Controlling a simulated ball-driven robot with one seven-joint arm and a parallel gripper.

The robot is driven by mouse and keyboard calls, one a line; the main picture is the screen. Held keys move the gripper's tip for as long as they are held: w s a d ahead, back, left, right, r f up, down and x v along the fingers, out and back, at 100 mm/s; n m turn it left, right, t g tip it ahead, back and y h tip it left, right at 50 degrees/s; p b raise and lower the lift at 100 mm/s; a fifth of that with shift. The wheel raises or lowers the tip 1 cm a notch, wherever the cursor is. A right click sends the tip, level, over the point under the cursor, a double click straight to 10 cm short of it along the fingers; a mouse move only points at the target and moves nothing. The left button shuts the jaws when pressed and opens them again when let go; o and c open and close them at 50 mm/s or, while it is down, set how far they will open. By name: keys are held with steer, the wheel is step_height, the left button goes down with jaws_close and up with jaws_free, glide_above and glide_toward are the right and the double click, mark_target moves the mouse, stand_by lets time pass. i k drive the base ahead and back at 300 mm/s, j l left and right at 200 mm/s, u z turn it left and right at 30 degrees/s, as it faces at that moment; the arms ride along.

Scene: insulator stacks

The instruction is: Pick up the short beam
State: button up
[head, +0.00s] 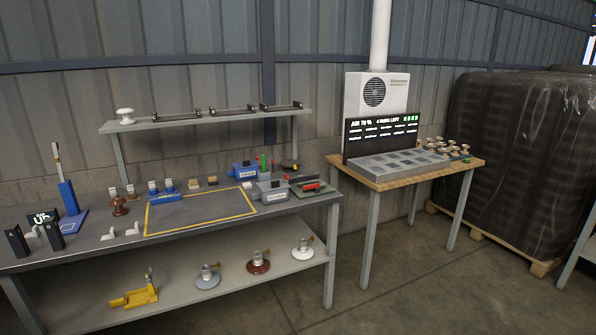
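Three dark, narrow beam-like pieces lie in a row on the raised shelf (137,125) behind the workbench: a left one (177,116), a middle one (232,109) and a right one (281,106). They look close in length, and I cannot tell which is the short beam. My gripper and arm are not in view.
The grey workbench (90,243) holds a yellow-outlined area (200,212), a blue stand (69,200), blue and grey boxes and small parts. Insulators and a yellow tool (135,296) sit on its lower shelf. A wooden table (440,174) stands right; floor between is clear.

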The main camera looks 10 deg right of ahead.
mark_target(300, 178)
steer(key=i+l, duration=0.1)
steer(key=i, duration=0.55)
steer(key=i+l, duration=0.15)
steer(key=i, duration=0.5)
steer(key=i+l, duration=0.1)
steer(key=i, duration=0.55)
